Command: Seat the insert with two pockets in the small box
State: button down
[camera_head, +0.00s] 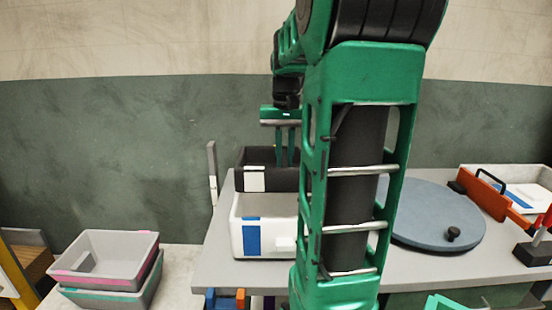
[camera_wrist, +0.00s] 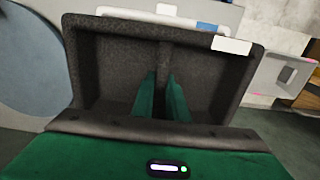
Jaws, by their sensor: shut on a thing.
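The dark grey foam insert (camera_head: 243,172) has a white label on its near face. In the wrist view the insert (camera_wrist: 90,75) shows two pockets with a divider between them. My gripper (camera_head: 285,160) reaches down into it; in the wrist view its green fingers (camera_wrist: 161,98) are shut on the divider. The small white box (camera_head: 280,218) with a blue patch stands on the table below the insert in the head view. Part of the box's edge (camera_wrist: 170,19) shows past the insert in the wrist view.
A blue-grey round disc (camera_head: 430,212) with a black knob lies to the right on the grey table (camera_head: 222,275). An orange tool (camera_head: 482,194) and a white tray (camera_head: 530,197) are at far right. Stacked grey bins (camera_head: 105,255) stand left. A thin grey post (camera_head: 212,172) rises behind the box.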

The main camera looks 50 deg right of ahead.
jog(key=shift+a, duration=0.15)
jog(key=shift+s+f, duration=0.1)
jog(key=shift+f, duration=2.8)
jog(key=shift+s, duration=0.1)
jog(key=shift+f, duration=5.35)
